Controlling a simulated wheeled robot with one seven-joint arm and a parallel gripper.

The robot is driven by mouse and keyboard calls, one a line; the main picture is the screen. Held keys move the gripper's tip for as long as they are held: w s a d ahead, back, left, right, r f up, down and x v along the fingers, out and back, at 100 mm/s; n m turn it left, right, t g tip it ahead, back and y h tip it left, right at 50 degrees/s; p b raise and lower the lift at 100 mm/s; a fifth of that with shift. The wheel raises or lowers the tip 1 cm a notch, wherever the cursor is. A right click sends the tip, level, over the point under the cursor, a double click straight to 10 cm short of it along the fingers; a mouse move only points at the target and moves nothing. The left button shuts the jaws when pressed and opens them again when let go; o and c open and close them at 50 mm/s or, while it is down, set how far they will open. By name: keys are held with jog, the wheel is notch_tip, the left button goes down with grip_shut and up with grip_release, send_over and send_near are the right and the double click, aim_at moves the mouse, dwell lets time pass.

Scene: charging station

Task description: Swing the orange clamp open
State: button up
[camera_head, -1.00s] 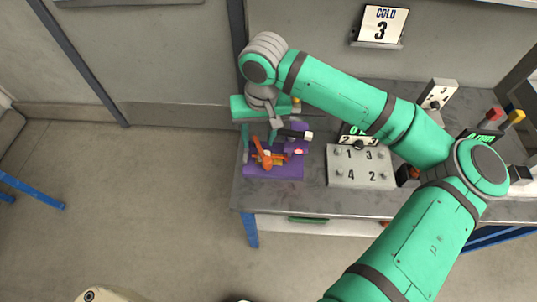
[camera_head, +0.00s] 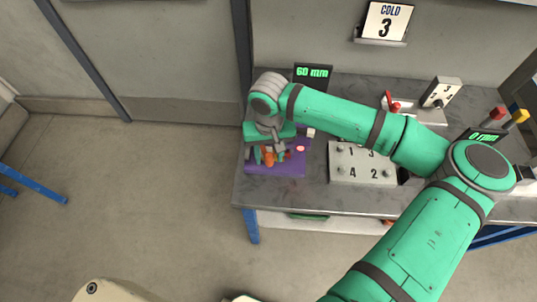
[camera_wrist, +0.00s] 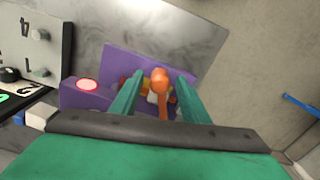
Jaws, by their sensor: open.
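The orange clamp (camera_head: 269,157) stands on a purple base (camera_head: 291,168) at the left end of the bench. In the wrist view the clamp (camera_wrist: 160,82) has a rounded orange top and an arm running down the picture. My gripper (camera_wrist: 152,92) is open, with one green finger on each side of the clamp. Whether either finger touches it, I cannot tell. In the head view my gripper (camera_head: 268,150) is over the purple base, and my wrist hides part of the clamp.
A numbered panel with knobs (camera_head: 362,174) sits right of the purple base. A red button (camera_wrist: 88,84) is on the purple fixture. A display reading 60 mm (camera_head: 312,73) stands behind. The bench's front left edge (camera_head: 240,190) is close to the base.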

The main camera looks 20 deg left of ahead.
jog(key=shift+w+f, duration=0.1)
jog(key=shift+f, duration=0.1)
grip_shut()
jog(key=shift+w+d, duration=0.1)
jog(key=shift+w, duration=0.05)
